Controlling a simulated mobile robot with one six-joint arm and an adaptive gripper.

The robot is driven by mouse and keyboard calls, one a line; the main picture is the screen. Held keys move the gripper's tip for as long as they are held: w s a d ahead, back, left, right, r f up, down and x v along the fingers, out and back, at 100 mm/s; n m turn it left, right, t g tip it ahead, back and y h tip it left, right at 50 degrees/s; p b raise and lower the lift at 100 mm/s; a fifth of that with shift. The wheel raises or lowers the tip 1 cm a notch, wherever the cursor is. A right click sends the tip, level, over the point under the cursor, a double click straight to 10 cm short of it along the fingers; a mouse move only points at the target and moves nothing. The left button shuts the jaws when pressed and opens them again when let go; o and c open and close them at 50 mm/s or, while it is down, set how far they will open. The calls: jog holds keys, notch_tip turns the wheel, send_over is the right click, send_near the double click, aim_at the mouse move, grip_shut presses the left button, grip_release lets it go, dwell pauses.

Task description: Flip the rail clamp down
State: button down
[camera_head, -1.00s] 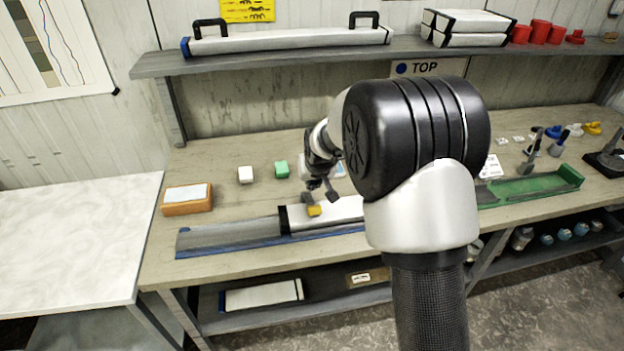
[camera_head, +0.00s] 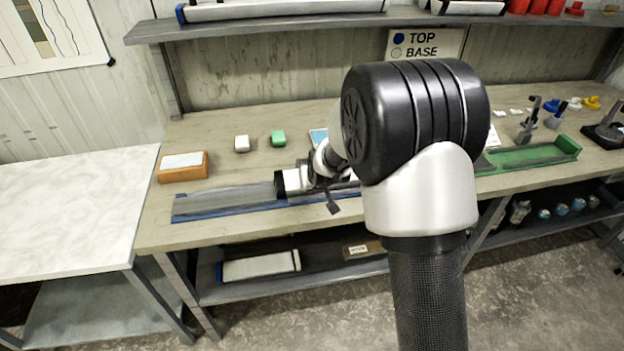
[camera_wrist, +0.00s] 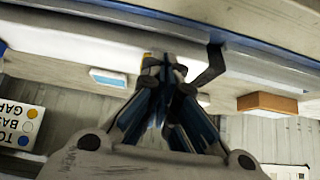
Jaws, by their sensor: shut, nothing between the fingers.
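The blue-edged rail (camera_head: 230,203) lies along the front of the bench. A white liner with a black end (camera_head: 280,184) rests in it. My gripper (camera_wrist: 165,68) is shut and empty, low over the rail and liner. In the wrist view a dark bent lever (camera_wrist: 212,68), apparently the rail clamp's, meets the blue edge right beside my fingertips. A similar dark piece (camera_head: 333,207) juts over the rail's front edge in the head view. A small yellow piece (camera_wrist: 148,58) shows at my fingertips. Contact with the lever is unclear, and my arm hides much of the clamp.
A green tray (camera_head: 530,157) lies to the right. A shelf (camera_head: 250,28) runs above. The bench left of the blocks is narrow and clear.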

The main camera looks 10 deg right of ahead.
jog(key=shift+s+f, duration=0.35)
jog(key=shift+f, duration=0.2)
jog(key=shift+r, duration=0.1)
notch_tip(320, 180, up, 4)
jog(key=p, duration=0.2)
jog(key=s+f, duration=0.2)
jog(key=s, duration=0.6)
jog(key=shift+s+f+p, duration=0.3)
jog(key=shift+s+p, duration=0.1)
jog(key=shift+p, duration=0.05)
jog(key=s+r+g, duration=0.1)
jog(key=s+r, duration=1)
jog(key=r, duration=0.3)
jog(key=s+r+g, duration=0.1)
jog(key=s+r, duration=0.1)
jog(key=s, duration=0.8)
jog(key=s+r+g, duration=0.1)
jog(key=s+r, duration=0.2)
jog(key=s, duration=0.7)
jog(key=shift+d+r, duration=0.15)
jog(key=shift+r, duration=0.15)
